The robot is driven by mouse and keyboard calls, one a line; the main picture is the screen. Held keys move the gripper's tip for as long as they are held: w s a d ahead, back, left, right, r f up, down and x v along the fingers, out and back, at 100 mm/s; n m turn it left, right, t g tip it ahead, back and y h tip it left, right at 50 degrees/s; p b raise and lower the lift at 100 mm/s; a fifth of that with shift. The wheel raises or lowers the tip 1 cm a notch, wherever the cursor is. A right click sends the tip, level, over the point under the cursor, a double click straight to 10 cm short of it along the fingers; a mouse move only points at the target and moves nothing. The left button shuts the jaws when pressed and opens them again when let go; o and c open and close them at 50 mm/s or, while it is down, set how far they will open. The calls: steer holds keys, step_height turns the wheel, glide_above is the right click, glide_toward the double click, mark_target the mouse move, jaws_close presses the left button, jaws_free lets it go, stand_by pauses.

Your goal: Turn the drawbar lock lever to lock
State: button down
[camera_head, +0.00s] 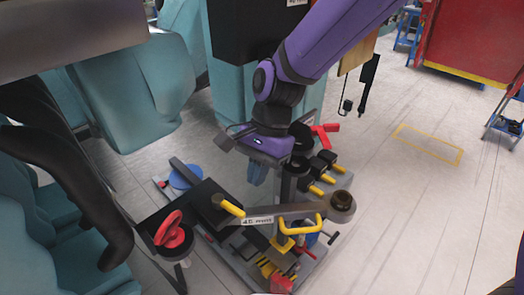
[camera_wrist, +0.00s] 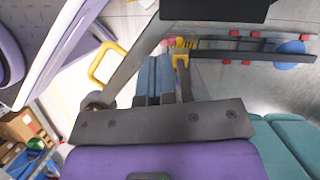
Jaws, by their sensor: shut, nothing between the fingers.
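A grey drawbar (camera_head: 310,211) with a small white label crosses the coupling rig in the head view and ends in a round eye (camera_head: 341,205). A yellow loop handle (camera_head: 303,229) sits on its near side and also shows in the wrist view (camera_wrist: 105,63). A yellow-gripped lever (camera_head: 230,207) sticks out at the bar's left end. I cannot tell for certain which handle is the lock lever. My gripper (camera_head: 257,172) points down above the rig, behind the bar.
A red handwheel (camera_head: 170,231) stands at the left and a blue disc (camera_head: 185,177) lies behind it. Several yellow-tipped levers (camera_head: 316,190) and a red lever (camera_head: 325,133) stand right of my gripper. Open floor (camera_head: 420,200) lies right.

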mark_target(238, 208)
steer(key=shift+s+a+f, duration=0.2)
steer(key=shift+s+a, duration=0.2)
steer(key=shift+s, duration=0.25)
steer(key=shift+s+a+f, duration=0.25)
steer(key=shift+s+a, duration=0.15)
steer(key=shift+s, duration=0.25)
steer(key=shift+s+a+f, duration=0.2)
steer(key=shift+s+a, duration=0.2)
steer(key=shift+s, duration=0.25)
steer(key=shift+s+a+m+t+y, duration=0.15)
steer(key=shift+s+m+y, duration=0.05)
steer(key=shift+s+m, duration=0.3)
steer(key=shift+s+a+m+t+y, duration=0.1)
steer(key=shift+s+m+t+y, duration=0.1)
steer(key=shift+s+m, duration=0.3)
steer(key=shift+w, duration=0.1)
